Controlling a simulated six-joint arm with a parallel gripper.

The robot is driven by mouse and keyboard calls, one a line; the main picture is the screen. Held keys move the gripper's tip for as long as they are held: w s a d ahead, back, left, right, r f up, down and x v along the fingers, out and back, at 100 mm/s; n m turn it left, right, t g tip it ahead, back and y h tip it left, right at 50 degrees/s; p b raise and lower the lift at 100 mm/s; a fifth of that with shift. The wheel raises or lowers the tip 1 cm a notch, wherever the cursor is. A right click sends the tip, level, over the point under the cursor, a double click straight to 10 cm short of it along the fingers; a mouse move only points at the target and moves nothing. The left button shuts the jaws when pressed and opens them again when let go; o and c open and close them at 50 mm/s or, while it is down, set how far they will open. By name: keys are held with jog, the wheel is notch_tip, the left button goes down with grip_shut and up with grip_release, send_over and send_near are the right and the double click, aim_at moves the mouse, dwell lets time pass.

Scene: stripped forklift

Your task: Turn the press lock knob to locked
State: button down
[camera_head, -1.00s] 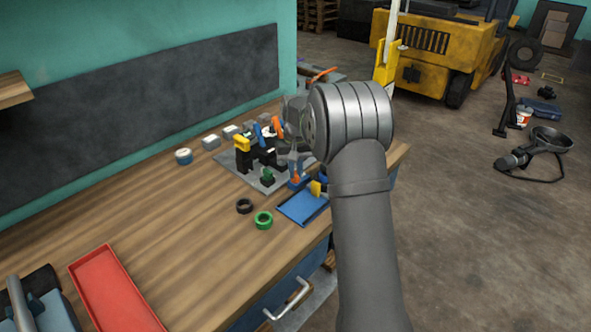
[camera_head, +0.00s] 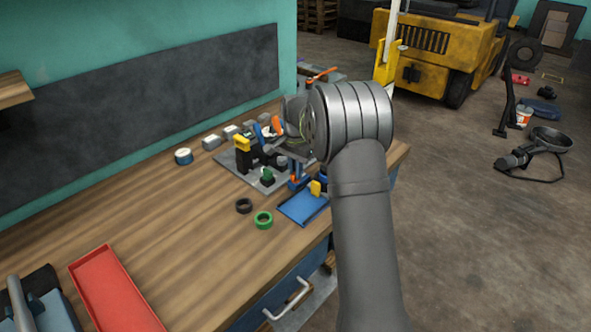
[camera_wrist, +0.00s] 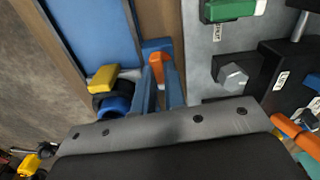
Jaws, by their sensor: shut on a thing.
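A small orange knob (camera_wrist: 157,68) sits at a blue block (camera_wrist: 157,46) beside the grey plate in the wrist view. I take it to be the press lock knob, but no label on it is readable. My gripper (camera_wrist: 160,80) has its two narrow blue fingers closed on the orange knob, one on each side. In the head view my gripper (camera_head: 297,172) points down at the right end of the plate, and my wrist partly hides it. The knob's exact angle is hard to tell.
The grey plate (camera_wrist: 200,75) carries a green part (camera_wrist: 228,9) and a black block with a hex bolt (camera_wrist: 234,75). A blue tray (camera_head: 303,207) with a yellow piece lies close by. Black (camera_head: 244,206) and green (camera_head: 263,220) rings lie in front.

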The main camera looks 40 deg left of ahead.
jog(key=shift+m, duration=0.6)
jog(key=shift+r, duration=0.1)
jog(key=c, duration=1.5)
grip_release()
notch_tip(320, 180, up, 17)
jog(key=shift+r, duration=0.15)
notch_tip(320, 180, down, 18)
jog(key=shift+r, duration=0.25)
